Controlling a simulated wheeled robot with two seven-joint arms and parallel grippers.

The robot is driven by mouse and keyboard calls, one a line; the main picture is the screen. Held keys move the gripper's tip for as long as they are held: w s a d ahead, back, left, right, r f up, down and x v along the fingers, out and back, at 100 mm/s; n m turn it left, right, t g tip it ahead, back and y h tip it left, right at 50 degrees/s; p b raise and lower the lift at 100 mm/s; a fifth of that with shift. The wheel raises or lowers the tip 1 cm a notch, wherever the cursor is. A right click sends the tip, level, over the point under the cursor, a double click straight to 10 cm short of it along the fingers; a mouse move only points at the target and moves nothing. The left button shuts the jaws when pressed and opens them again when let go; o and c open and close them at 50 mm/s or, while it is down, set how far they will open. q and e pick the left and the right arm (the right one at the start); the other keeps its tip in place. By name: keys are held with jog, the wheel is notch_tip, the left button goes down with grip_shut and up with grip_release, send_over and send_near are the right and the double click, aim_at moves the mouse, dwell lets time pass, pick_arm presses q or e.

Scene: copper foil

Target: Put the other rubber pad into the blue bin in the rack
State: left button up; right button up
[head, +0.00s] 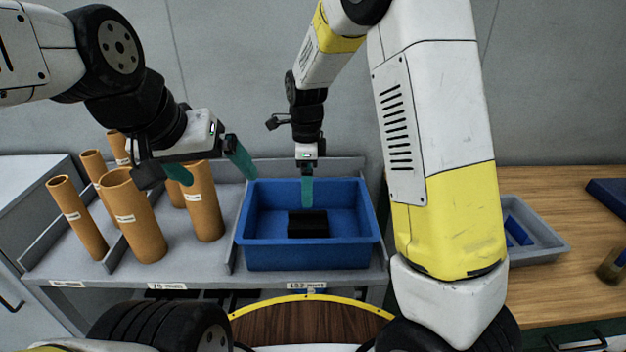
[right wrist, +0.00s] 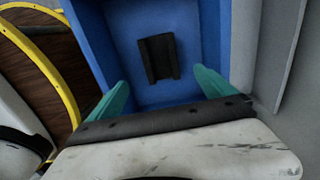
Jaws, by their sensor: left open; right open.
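The blue bin (head: 258,256) sits on the grey rack (head: 222,266), right of the tubes. A black ridged block, seemingly the rubber pad (head: 307,224), lies on the bin floor; I cannot tell whether it is one piece or two. It also shows in the right wrist view (right wrist: 157,58). My right gripper (head: 307,188) points down over the bin. In the right wrist view its teal fingers (right wrist: 161,90) are wide apart and empty, with the black block beyond them. My left gripper (head: 209,166) is open above the tubes, left of the bin, and holds nothing.
Several orange-brown tubes (head: 139,218) stand in the rack's left section, close under my left gripper. A wooden table (head: 560,290) at right bears a grey tray (head: 540,245) with a blue piece in it and a brown jar (head: 612,266). A grey wall stands behind.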

jog(key=s+d+r+n+t+y, duration=0.1)
jog(key=s+d+r+n+t, duration=0.2)
jog(key=s+d+r+n, duration=0.3)
jog(key=s+d+r+n+t+y, duration=0.1)
jog(key=s+d+r+n+t, duration=0.2)
jog(key=s+d+r+n, duration=0.4)
jog(key=s+r+n, duration=0.4)
jog(key=s+n, duration=0.1)
jog(key=s, duration=0.3)
jog(key=shift+d+r+n, duration=0.25)
jog(key=shift+n, duration=0.05)
